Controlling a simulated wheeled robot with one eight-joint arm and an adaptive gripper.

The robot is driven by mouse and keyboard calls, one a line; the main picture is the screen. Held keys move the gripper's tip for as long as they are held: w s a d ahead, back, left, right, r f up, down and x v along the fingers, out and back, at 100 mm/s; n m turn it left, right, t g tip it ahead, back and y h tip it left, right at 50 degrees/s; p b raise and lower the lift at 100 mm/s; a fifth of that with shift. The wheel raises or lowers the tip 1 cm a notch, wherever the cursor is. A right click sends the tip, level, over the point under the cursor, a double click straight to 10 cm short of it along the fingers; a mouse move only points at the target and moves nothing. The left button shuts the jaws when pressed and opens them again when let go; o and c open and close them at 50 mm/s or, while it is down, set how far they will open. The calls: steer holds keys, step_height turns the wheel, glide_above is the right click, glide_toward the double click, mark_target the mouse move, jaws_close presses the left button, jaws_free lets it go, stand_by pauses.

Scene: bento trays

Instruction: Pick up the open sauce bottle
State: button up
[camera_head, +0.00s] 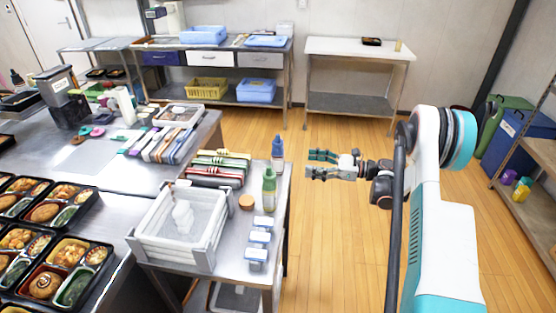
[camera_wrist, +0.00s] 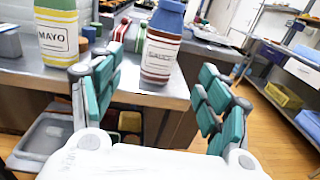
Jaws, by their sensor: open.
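The sauce bottle (camera_wrist: 162,42), with a blue top, a white SAUCE label and reddish-brown bands, stands upright near the table edge. In the head view it is the blue-topped bottle (camera_head: 278,148) at the back right of the small table. Its top is cut off in the wrist view, and I cannot tell if it is open. My gripper (camera_head: 312,164) is open and empty, to the right of the bottle and pointing at it. In the wrist view the bottle shows between and beyond the spread fingers of my gripper (camera_wrist: 160,66), apart from both.
A green-topped mayo bottle (camera_head: 269,188) stands close in front of the sauce bottle. A brown round lid or pot (camera_head: 246,202), several small blue-and-white containers (camera_head: 260,238) and a white crate (camera_head: 145,249) share the small table (camera_head: 283,235). The floor right of it is clear.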

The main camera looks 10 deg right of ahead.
mark_target(278, 159)
steer(key=shift+f+b+x, duration=0.1)
steer(key=shift+b+x, duration=0.9)
steer(key=shift+x, duration=2.25)
steer(key=shift+f+b+x, duration=0.15)
steer(key=shift+b+x, duration=0.85)
steer(key=shift+x, duration=2.25)
steer(key=shift+w+d, duration=0.15)
steer(key=shift+w, duration=0.05)
steer(key=shift+c, duration=0.6)
steer(key=c, duration=0.7)
